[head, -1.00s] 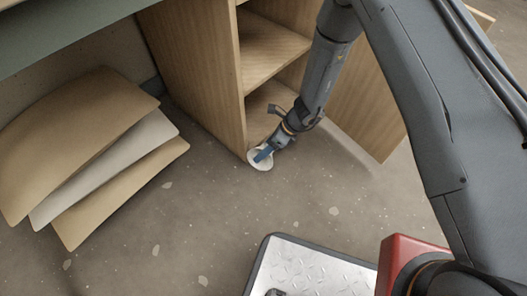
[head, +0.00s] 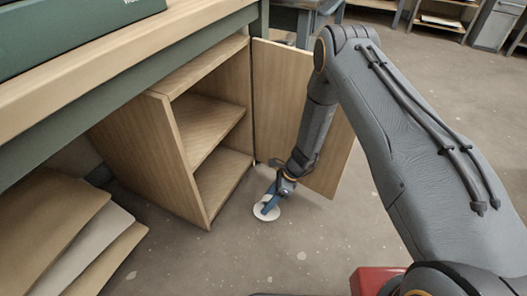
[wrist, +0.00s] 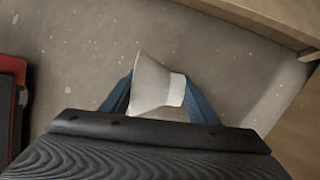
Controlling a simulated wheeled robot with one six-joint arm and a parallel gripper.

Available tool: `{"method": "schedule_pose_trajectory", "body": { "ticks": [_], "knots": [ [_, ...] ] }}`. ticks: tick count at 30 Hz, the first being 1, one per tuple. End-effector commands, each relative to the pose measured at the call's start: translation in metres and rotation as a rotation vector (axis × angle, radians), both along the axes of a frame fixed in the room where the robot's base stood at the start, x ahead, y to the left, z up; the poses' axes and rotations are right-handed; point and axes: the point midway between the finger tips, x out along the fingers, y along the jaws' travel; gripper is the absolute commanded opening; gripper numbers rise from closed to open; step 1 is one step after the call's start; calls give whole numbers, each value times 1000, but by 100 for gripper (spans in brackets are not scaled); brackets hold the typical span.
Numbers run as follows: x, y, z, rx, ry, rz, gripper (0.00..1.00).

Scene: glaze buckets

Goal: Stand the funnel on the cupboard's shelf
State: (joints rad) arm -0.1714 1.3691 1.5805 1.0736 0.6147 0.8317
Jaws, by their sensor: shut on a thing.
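The white funnel (wrist: 150,84) is between the two blue fingers of my gripper (wrist: 160,100) in the wrist view, its wide mouth to the left and a narrower collar to the right. In the head view my gripper (head: 269,204) is shut on the funnel (head: 267,213), low in front of the open cupboard (head: 160,150). The cupboard's middle shelf (head: 208,128) and its bottom board (head: 222,178) show bare. The funnel is outside the cupboard, apart from the shelf. My fingers hide part of it.
The cupboard's door (head: 325,150) stands open to the right, beside my forearm. Stacked tan and grey sacks (head: 60,235) lie at the lower left. A green-edged workbench (head: 120,80) overhangs the cupboard. The floor (head: 300,250) in front is clear.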

Motion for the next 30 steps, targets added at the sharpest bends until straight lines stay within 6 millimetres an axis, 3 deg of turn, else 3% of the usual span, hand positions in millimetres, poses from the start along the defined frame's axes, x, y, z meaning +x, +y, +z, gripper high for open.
{"method": "schedule_pose_trajectory", "body": {
  "ticks": [5,8,20,30],
  "knots": [
    [-1,-2,11,1,-2,47,20],
    [-3,-5,29,1,-3,131,20],
    [-39,-46,139,-1,-1,679,20],
    [-78,-117,239,-2,-3,1204,20]
  ]
}}
